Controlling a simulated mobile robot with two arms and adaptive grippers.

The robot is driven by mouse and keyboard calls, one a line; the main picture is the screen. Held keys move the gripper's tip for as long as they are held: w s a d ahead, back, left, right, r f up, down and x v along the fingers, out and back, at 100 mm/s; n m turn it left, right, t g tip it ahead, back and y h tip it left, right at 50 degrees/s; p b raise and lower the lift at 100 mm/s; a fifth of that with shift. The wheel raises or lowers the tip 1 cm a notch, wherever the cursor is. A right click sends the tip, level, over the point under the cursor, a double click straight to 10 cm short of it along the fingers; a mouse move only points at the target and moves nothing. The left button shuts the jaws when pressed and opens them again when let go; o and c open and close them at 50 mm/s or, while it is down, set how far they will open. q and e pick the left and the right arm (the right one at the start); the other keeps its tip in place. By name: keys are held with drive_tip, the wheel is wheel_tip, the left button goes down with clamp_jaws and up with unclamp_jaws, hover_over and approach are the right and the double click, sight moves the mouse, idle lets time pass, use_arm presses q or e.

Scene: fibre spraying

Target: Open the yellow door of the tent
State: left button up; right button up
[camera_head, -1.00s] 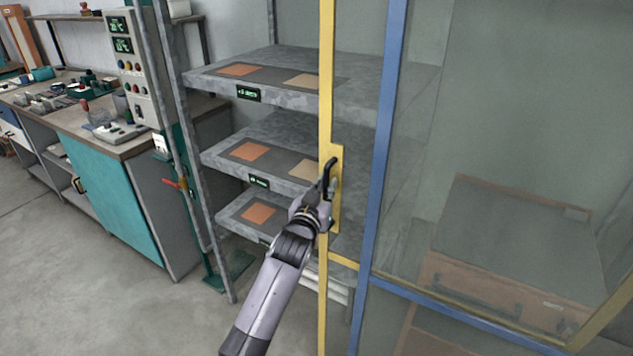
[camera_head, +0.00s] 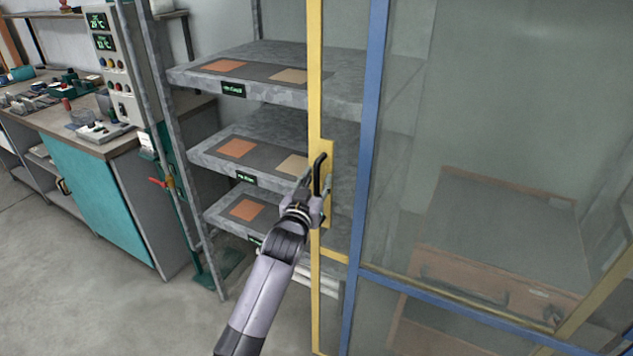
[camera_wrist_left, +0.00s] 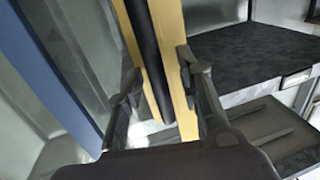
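The yellow door frame (camera_head: 314,85) stands upright in front of the shelves, with a black handle (camera_head: 320,172) on its yellow plate. In the left wrist view the black handle (camera_wrist_left: 148,50) runs along the yellow frame (camera_wrist_left: 172,30). My left gripper (camera_head: 316,190) is at the lower part of the handle. In the left wrist view its two fingers (camera_wrist_left: 158,78) are spread on either side of the handle, with gaps visible, so it looks open around the handle. Contact cannot be told. My right gripper is not in view.
A blue post (camera_head: 368,150) stands right of the yellow frame, with a clear panel beside it. Grey shelves (camera_head: 345,90) with orange and tan squares are behind. A workbench (camera_head: 95,205) with a teal door is at left. Floor (camera_head: 90,290) at lower left is clear.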

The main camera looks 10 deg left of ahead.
use_arm(q)
drive_tip(key=s+a, duration=0.1)
drive_tip(key=s, duration=1.1)
drive_tip(key=shift+a, duration=0.4)
drive_tip(key=s+a+f+g, duration=0.1)
drive_tip(key=s+f+g, duration=0.25)
drive_tip(key=f, duration=0.95)
drive_tip(key=s+a+f+g+y, duration=0.15)
drive_tip(key=s+f, duration=0.25)
drive_tip(key=f, duration=0.9)
drive_tip(key=s+f+g+h, duration=0.1)
drive_tip(key=s+f+g, duration=0.25)
drive_tip(key=f, duration=0.95)
drive_tip(key=s+a+f+g+y, duration=0.1)
drive_tip(key=s+a+f+g, duration=0.1)
drive_tip(key=s+f, duration=0.7)
drive_tip(key=s+a+f+g, duration=0.2)
drive_tip(key=s+a+f, duration=0.1)
drive_tip(key=s+f, duration=0.65)
drive_tip(key=s+a+f+g, duration=0.2)
drive_tip(key=s, duration=1)
drive_tip(key=s+a+f+g+y, duration=0.1)
drive_tip(key=s+a+f+g, duration=0.1)
drive_tip(key=s, duration=1)
drive_tip(key=shift+a+f+m, duration=0.3)
drive_tip(key=shift+a+f, duration=0.15)
drive_tip(key=shift+f, duration=0.25)
